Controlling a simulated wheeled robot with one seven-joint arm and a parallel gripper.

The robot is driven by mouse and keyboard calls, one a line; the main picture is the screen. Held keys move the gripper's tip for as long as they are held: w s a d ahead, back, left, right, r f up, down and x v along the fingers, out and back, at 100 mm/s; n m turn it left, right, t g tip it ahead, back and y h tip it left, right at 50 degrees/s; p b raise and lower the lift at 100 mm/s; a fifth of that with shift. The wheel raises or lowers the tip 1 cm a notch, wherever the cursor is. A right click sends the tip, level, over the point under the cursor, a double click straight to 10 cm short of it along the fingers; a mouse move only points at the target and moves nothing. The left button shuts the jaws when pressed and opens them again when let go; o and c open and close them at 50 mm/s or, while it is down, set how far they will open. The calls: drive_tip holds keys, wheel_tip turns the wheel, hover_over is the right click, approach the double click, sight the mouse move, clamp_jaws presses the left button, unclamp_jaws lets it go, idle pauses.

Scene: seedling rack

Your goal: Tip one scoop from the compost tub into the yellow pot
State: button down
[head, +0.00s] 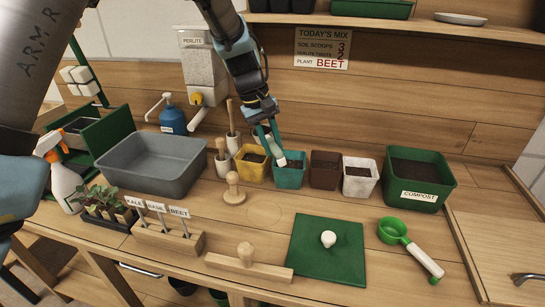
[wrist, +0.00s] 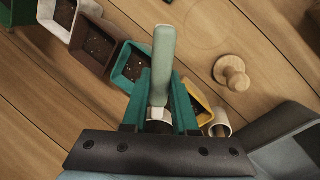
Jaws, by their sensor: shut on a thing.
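The yellow pot (head: 240,168) stands at the left end of the pot row with dark soil inside; part of it shows in the wrist view (wrist: 202,115). The green compost tub (head: 410,207) stands at the right, holding dark compost. A green scoop with a pale handle (head: 392,231) lies on the bench in front of the tub, away from my gripper. My gripper (head: 271,143) is above the yellow and teal pots. It is shut on a pale-green-handled tool (wrist: 162,62), which points over the teal pot (head: 289,180). The tool's other end is hidden.
Brown (head: 323,171) and white (head: 360,180) pots stand between teal pot and tub. A wooden knob tool (head: 234,190), grey basin (head: 150,170) and cups holding wooden-handled tools (head: 222,165) are to the left. A perlite dispenser (head: 203,72) hangs behind.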

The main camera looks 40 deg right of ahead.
drive_tip(key=shift+w+r+g+h+b, duration=0.15)
drive_tip(key=shift+g+h+b, duration=1.25)
drive_tip(key=shift+b, duration=3.6)
drive_tip(key=h+b, duration=0.1)
drive_tip(key=b, duration=0.2)
drive_tip(key=n+g+h+b, duration=0.1)
drive_tip(key=h+b, duration=0.1)
drive_tip(key=b, duration=0.2)
drive_tip(key=w+g+h+b, duration=0.1)
drive_tip(key=b, duration=0.3)
drive_tip(key=shift+a+r+h, duration=0.3)
drive_tip(key=shift+a+r, duration=0.05)
drive_tip(key=h+b, duration=0.1)
drive_tip(key=b, duration=0.1)
drive_tip(key=g+b, duration=0.1)
drive_tip(key=b, duration=0.2)
drive_tip(key=shift+w+a+r+n+h, duration=0.15)
drive_tip(key=shift+w+r+n+h, duration=0.1)
drive_tip(key=shift+n+h, duration=0.15)
drive_tip(key=shift+r+h+b, duration=0.4)
drive_tip(key=shift+h+b, duration=0.1)
drive_tip(key=shift+b, duration=0.2)
drive_tip(key=shift+r+p, duration=0.15)
drive_tip(key=shift+p, duration=0.2)
